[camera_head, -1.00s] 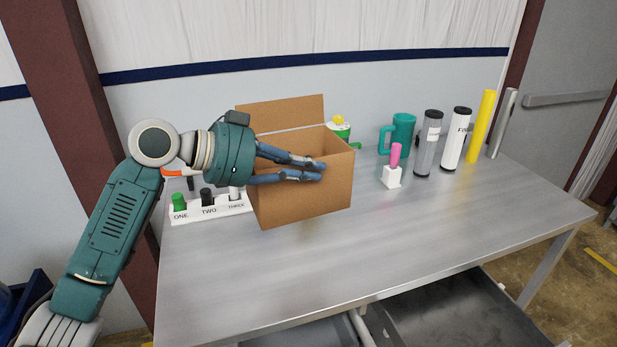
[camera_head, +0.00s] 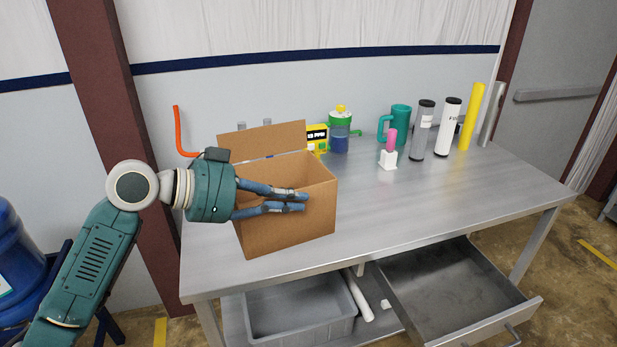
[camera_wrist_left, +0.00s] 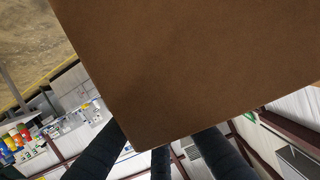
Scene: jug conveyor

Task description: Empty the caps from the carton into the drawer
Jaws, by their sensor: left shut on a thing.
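The brown carton (camera_head: 292,228) stands open at the top, over the left part of the metal table, with a flap raised at its back. My left gripper (camera_head: 304,202) is shut on the carton's near wall, its fingers along that side. In the left wrist view, a plain brown carton face (camera_wrist_left: 190,65) fills much of the picture, with dark fingers at its lower edge. No caps show through the opening. I cannot tell whether the carton touches the table. The drawer (camera_head: 435,285) is pulled out under the table's right half and looks empty. My right gripper is not in view.
A green-lidded jug (camera_head: 339,140), teal mug (camera_head: 400,122), pink-topped white block (camera_head: 388,158) and several cylinders stand along the table's back. A grey bin (camera_head: 300,315) sits below, left of the drawer. The table's (camera_head: 430,200) front right is clear.

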